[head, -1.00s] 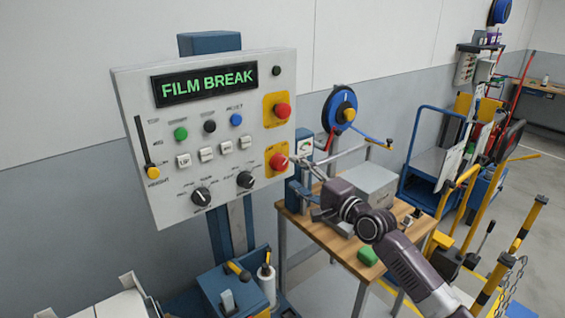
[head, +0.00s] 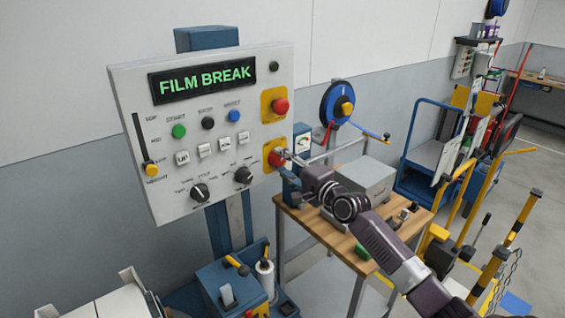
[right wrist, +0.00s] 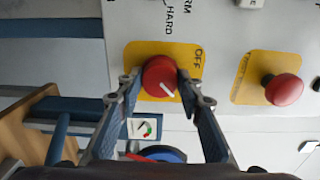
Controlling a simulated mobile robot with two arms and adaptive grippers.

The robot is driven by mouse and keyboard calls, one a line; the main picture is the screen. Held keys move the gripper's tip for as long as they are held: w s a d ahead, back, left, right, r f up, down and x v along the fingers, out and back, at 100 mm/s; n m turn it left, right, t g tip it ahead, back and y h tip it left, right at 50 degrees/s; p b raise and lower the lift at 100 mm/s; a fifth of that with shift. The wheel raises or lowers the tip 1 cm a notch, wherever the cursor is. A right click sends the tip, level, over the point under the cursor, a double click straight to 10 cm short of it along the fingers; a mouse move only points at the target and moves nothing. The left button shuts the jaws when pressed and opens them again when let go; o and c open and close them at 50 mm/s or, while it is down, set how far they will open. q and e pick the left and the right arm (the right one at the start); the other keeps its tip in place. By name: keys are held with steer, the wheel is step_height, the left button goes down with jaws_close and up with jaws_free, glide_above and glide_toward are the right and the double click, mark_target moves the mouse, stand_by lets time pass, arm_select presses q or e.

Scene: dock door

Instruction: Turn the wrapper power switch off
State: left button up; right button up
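The wrapper power switch is a red round knob (right wrist: 159,77) with a white pointer line on a yellow plate (right wrist: 134,60) marked OFF. In the right wrist view the pointer slants to the lower right, away from the OFF mark at the plate's upper right. In the head view the switch plate (head: 268,156) is at the panel's lower right, its knob partly hidden by my gripper. My right gripper (right wrist: 159,82) has a fingertip against each side of the knob and looks shut on it. My left gripper is not in view.
A red mushroom button (head: 281,105) on another yellow plate sits just above the switch. The control panel (head: 140,100) reads FILM BREAK and carries knobs, buttons and a slider. A wooden table (head: 330,232) with a grey box (head: 362,180) stands under my right arm.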

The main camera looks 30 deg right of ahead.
steer(key=c, duration=0.5)
steer(key=shift+n, duration=0.3)
steer(key=n+b, duration=0.1)
steer(key=n, duration=0.1)
steer(key=shift+f+n, duration=0.15)
steer(key=shift+n, duration=0.15)
steer(key=n+b, duration=0.1)
steer(key=n, duration=0.3)
steer(key=shift+n, duration=0.3)
steer(key=n, duration=0.4)
steer(key=shift+b, duration=0.3)
steer(key=n, duration=0.6)
